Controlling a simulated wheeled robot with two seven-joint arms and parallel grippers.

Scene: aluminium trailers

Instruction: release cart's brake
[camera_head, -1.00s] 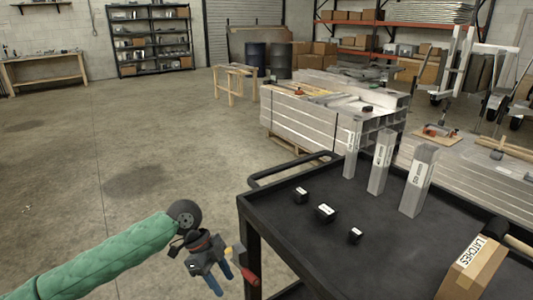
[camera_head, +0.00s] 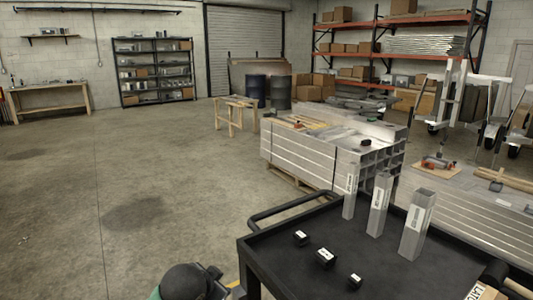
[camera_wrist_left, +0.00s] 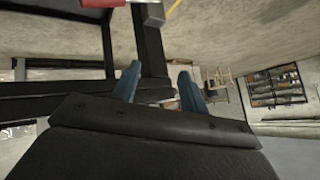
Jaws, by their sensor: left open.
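The black cart (camera_head: 285,262) stands at the lower right of the head view, with its push bar (camera_head: 290,209) at its far-left side. A red piece (camera_wrist_left: 85,3), which may be the brake lever, is cut off at the top edge of the left wrist view. In the head view, only my left wrist shows at the bottom edge beside the cart's leg; the fingers are hidden. My right gripper is not in view.
Several square metal tubes (camera_head: 379,206) stand upright on the cart, with small black boxes (camera_head: 326,258) near them. A carton (camera_head: 484,292) is at the lower right. Stacked aluminium beams (camera_head: 310,160) stand behind the cart. The floor to the left is clear.

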